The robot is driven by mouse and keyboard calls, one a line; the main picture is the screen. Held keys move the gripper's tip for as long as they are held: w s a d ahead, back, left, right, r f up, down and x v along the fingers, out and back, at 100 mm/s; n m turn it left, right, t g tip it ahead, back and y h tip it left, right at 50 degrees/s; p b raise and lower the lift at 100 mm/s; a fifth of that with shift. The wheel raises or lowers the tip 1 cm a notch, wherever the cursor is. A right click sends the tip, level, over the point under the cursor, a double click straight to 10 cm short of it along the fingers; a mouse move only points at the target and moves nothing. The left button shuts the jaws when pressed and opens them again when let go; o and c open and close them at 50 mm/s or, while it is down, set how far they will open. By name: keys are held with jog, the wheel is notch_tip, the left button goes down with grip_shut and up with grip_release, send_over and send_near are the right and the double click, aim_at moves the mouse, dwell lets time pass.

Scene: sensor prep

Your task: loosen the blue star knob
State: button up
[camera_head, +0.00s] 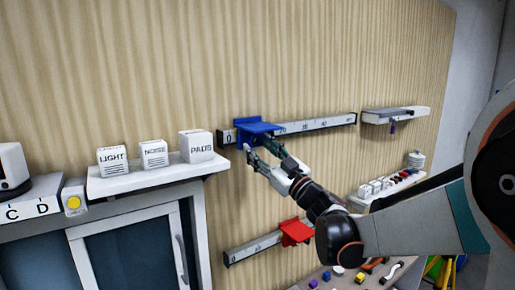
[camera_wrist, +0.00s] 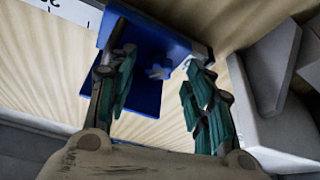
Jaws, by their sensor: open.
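The blue slider (camera_head: 252,131) sits on the upper scale rail (camera_head: 318,123) on the wood-grain wall. In the wrist view its blue plate (camera_wrist: 150,42) spreads behind my fingers. The small star knob (camera_wrist: 158,72), pale blue in this light, shows on the slider between the fingers. In the head view I cannot make out the knob. My gripper (camera_head: 264,152) is just below the slider. In the wrist view my gripper (camera_wrist: 161,62) is open, with one teal-padded finger on each side of the knob and a visible gap to the right finger. I cannot tell whether the left finger touches the slider.
A red slider (camera_head: 296,231) sits on a lower rail. A shelf (camera_head: 150,178) with white labelled boxes is to the left. A small wall shelf (camera_head: 395,115) is at the upper right. Another shelf with small items (camera_head: 390,188) lies below it.

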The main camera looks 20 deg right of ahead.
jog(key=v, duration=1)
jog(key=shift+s, duration=0.35)
jog(key=shift+c, duration=0.2)
